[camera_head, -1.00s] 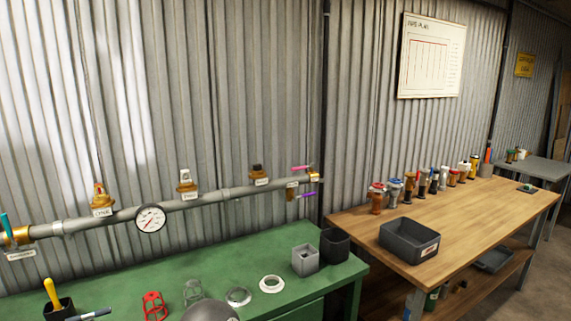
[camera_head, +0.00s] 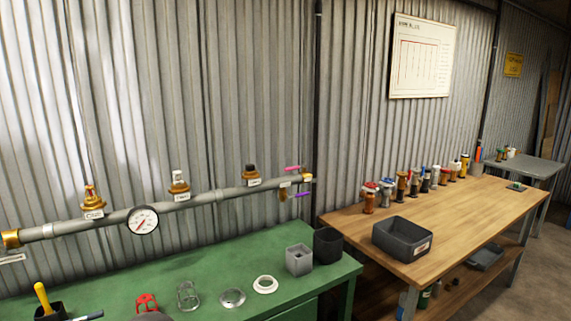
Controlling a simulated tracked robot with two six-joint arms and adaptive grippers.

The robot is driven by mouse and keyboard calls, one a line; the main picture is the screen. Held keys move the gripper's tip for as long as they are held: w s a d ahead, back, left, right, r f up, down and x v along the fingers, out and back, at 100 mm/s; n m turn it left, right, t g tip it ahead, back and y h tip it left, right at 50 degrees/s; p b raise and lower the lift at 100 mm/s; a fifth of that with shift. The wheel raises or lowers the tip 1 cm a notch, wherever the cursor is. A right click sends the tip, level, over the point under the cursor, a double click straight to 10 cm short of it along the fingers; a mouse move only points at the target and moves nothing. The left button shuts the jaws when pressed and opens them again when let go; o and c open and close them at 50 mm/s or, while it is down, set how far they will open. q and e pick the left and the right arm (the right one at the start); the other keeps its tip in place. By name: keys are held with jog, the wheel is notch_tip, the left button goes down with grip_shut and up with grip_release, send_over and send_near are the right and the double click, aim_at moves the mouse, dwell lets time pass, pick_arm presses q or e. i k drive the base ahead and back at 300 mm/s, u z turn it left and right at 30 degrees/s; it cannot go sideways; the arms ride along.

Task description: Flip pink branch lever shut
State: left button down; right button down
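The pink lever (camera_head: 292,168) is at the right end of the grey pipe (camera_head: 230,192) on the corrugated wall. It lies roughly level, pointing left from the brass fitting (camera_head: 307,175) at the pipe's end. A purple lever (camera_head: 301,194) sits just below it on a small brass valve (camera_head: 284,191). Neither of my grippers can be made out in the head view, and nothing touches the pink lever.
A green bench (camera_head: 215,273) stands under the pipe with a grey square pot (camera_head: 299,260), a dark bin (camera_head: 328,246), a white ring (camera_head: 265,284) and a red part (camera_head: 147,303). A wooden bench (camera_head: 470,215) at right holds a dark tray (camera_head: 402,240) and several valves.

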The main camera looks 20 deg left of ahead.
aim_at(295, 168)
jog(key=z, duration=0.05)
jog(key=i, duration=1)
jog(key=u, duration=0.05)
